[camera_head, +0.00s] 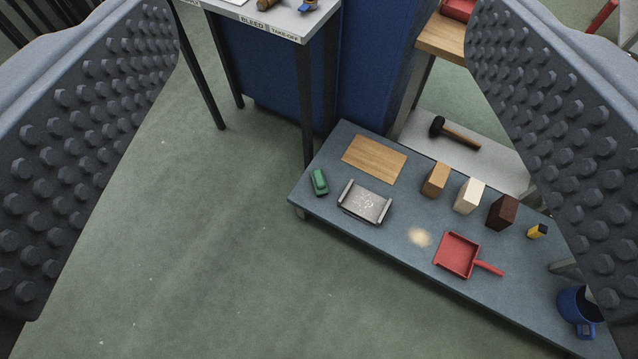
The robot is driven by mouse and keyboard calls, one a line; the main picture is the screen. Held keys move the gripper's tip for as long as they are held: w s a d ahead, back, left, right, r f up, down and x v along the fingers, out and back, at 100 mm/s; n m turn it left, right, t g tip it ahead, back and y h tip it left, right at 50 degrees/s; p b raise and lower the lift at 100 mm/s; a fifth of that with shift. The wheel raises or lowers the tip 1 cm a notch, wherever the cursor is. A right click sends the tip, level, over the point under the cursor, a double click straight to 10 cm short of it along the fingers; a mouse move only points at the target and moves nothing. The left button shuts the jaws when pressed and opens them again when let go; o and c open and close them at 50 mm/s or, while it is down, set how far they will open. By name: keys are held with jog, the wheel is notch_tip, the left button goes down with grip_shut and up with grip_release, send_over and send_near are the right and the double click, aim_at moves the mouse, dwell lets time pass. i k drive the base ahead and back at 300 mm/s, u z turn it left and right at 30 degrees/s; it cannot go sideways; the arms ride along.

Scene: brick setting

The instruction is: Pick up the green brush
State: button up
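A small green block-shaped object (319,182), which looks like the green brush, lies at the left end of a low grey-blue table (390,235). It is next to a grey metal tray with raised ends. My gripper (325,170) shows as two dark studded fingers at the left and right edges of the view. The fingers are wide apart with nothing between them, well above and away from the table. The brush's bristles cannot be made out.
The table also bears a wooden board (374,159), a grey tray (364,202), three blocks (469,195), a red dustpan (457,255) and a blue mug (579,308). A taller table (280,22) stands behind left, its leg near the brush. A black mallet (455,132) lies behind. Floor at left is clear.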

aim_at(320, 186)
jog(key=u, duration=0.5)
jog(key=k, duration=1.3)
jog(key=u, duration=0.1)
jog(key=i, duration=0.6)
jog(key=z, duration=0.85)
jog(key=i, duration=1.35)
jog(key=u, duration=0.6)
jog(key=i, duration=0.8)
jog(key=u, duration=0.5)
jog(key=k, duration=0.9)
jog(key=u, duration=0.2)
jog(key=i, duration=0.35)
